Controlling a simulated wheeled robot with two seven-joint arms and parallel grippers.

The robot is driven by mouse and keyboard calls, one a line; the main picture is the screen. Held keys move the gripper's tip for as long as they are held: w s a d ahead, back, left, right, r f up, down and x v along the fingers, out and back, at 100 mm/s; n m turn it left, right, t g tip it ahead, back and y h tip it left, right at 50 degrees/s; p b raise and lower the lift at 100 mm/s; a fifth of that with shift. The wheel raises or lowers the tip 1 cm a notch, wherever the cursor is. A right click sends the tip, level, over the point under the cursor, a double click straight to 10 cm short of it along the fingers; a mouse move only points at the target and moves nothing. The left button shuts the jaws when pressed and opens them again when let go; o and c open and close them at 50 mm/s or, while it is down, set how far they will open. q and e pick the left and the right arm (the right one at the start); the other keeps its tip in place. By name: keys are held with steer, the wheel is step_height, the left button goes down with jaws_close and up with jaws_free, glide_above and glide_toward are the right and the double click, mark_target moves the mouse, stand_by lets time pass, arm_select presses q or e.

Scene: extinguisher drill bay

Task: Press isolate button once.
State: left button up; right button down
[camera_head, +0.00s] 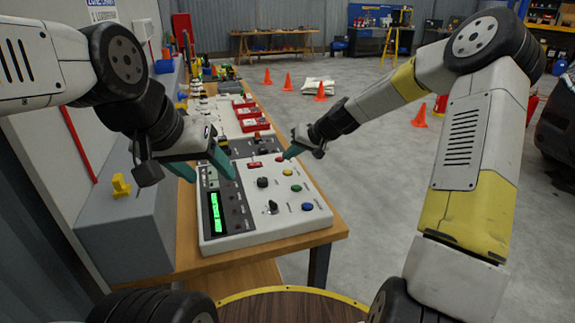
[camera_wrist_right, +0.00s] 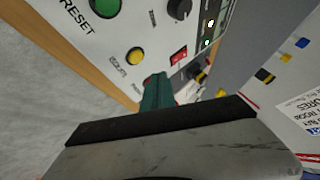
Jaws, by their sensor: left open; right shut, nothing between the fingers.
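The control panel (camera_head: 245,220) lies on the bench, with a lit green display at its left. In the right wrist view, the yellow button (camera_wrist_right: 134,55) has a label beside it that appears to read ISOLATE; it also shows in the head view (camera_head: 287,172). My right gripper (camera_head: 284,156) is shut and empty, its green fingertips (camera_wrist_right: 156,80) low over the panel's far right part, beyond the yellow button. A red button partly hides behind them; contact cannot be told. My left gripper (camera_head: 211,178) is open and empty, above the panel's left part.
The green RESET button (camera_wrist_right: 105,6), a blue button (camera_head: 307,206), a red rocker switch (camera_head: 254,165) and a black knob (camera_head: 262,182) are close by on the panel. A grey box (camera_head: 125,225) stands along the left. Orange cones (camera_head: 320,92) stand on the floor.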

mark_target(290, 173)
steer(key=shift+f, duration=1.45)
steer(key=shift+f, duration=0.1)
stand_by(0.9)
steer(key=shift+f, duration=0.3)
steer(key=shift+f, duration=0.5)
stand_by(0.5)
steer(key=shift+r, duration=0.9)
steer(key=shift+r, duration=2.55)
steer(key=shift+s, duration=0.1)
